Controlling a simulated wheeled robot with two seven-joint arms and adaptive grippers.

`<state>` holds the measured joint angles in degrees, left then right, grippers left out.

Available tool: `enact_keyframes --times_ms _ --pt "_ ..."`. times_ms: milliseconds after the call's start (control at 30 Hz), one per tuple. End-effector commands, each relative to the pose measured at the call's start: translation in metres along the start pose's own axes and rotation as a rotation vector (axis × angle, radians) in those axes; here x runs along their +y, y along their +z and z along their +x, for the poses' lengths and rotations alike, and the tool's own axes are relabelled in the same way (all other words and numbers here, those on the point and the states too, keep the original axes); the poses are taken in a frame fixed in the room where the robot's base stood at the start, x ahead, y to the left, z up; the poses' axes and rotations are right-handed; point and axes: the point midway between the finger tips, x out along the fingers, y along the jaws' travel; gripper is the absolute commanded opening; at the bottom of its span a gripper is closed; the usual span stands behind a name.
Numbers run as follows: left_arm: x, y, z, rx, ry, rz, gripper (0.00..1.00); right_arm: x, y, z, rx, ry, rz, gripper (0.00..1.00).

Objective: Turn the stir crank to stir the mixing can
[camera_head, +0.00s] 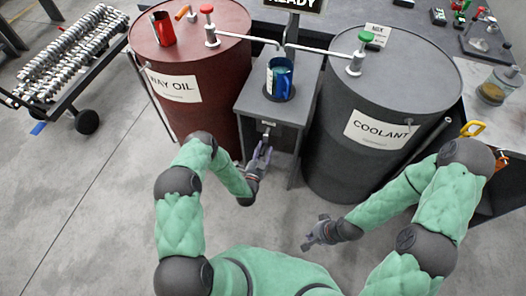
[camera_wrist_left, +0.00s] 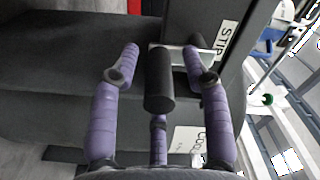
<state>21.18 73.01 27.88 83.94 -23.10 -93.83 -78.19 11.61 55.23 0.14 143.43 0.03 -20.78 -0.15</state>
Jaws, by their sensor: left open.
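The blue mixing can (camera_head: 280,80) stands on top of the grey stand (camera_head: 262,105) between the two barrels. The stir crank (camera_head: 268,128) is on the stand's front, small and partly hidden by my left gripper (camera_head: 262,155). In the left wrist view the crank's black cylindrical handle (camera_wrist_left: 159,80) lies between the spread purple fingers of my left gripper (camera_wrist_left: 155,70). The fingers are open, with a gap visible on each side of the handle. A partly visible STIR label (camera_wrist_left: 228,40) is beside it. My right gripper (camera_head: 318,233) is apart from the stand, its fingers spread and empty.
The red WAY OIL barrel (camera_head: 185,115) stands left of the stand, the grey COOLANT barrel (camera_head: 345,165) right. Spouts with a red valve (camera_head: 208,10) and a green valve (camera_head: 365,38) reach toward the can. The floor in front (camera_head: 110,220) is clear.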

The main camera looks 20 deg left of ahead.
Motion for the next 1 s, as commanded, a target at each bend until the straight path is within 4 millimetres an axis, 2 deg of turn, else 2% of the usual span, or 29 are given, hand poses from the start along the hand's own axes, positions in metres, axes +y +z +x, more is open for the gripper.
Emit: enact_keyframes --times_ms 167,333,767,1000 --pt "0.0001 0.0 -0.0002 0.0 0.001 0.0 0.47 -0.0001 0.0 -0.0002 0.0 0.0 0.0 0.0" --pt "0.0001 0.0001 -0.0003 -0.001 0.001 0.0 0.01 -0.0001 0.0 -0.0002 0.0 0.0 0.0 0.0" --pt "0.0014 -0.002 -0.0003 0.0 0.0 -0.042 0.0 0.0001 -0.0001 0.0004 0.0 0.0 0.0 0.0" --pt "0.0041 -0.0084 0.0 0.001 0.0 -0.184 0.0 0.0007 -0.0001 0.002 0.0 0.0 0.0 0.0"
